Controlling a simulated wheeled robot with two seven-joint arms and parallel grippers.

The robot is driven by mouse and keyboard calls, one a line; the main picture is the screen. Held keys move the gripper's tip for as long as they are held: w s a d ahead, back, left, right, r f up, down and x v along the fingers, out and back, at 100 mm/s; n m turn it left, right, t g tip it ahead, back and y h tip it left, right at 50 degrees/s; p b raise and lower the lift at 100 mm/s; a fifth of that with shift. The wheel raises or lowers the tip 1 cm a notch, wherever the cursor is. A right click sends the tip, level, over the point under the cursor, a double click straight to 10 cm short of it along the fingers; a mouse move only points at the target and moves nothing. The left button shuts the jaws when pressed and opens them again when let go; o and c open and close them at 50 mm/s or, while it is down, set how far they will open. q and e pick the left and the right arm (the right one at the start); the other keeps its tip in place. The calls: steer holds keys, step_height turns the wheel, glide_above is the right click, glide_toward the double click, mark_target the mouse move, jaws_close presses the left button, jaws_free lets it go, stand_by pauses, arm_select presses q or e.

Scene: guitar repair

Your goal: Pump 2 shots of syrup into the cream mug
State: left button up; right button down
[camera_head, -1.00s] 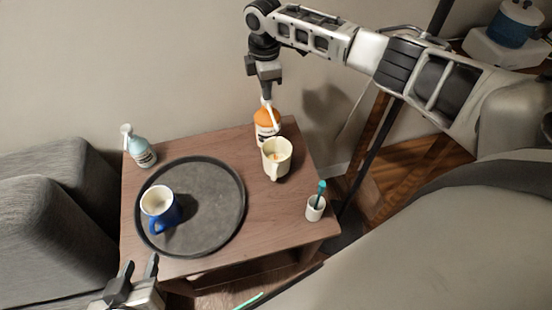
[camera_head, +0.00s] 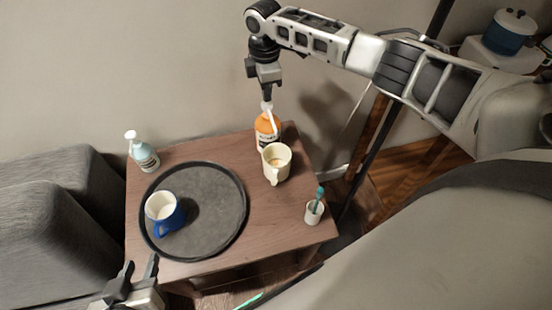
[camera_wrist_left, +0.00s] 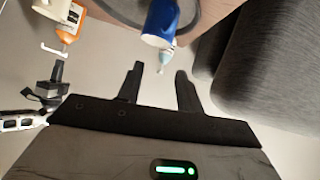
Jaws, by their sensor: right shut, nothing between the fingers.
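The cream mug (camera_head: 277,166) stands upright on the wooden table, with a little brownish content inside. Right behind it stands an orange syrup bottle (camera_head: 268,129) with a white pump, its spout toward the mug. My right gripper (camera_head: 267,98) is shut and points down at the pump head; whether it touches cannot be told. My left gripper (camera_head: 137,276) is open and empty at the table's front left edge. In the left wrist view, its fingers (camera_wrist_left: 158,85) are apart, and the orange bottle (camera_wrist_left: 70,22) shows at upper left.
A round dark tray (camera_head: 215,215) holds a blue mug (camera_head: 165,212). A light-blue pump bottle (camera_head: 144,156) stands at the back left corner. A small white cup (camera_head: 313,212) with a teal item is at the right edge. A grey sofa (camera_head: 55,225) stands left of the table.

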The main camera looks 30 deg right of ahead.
stand_by(0.6)
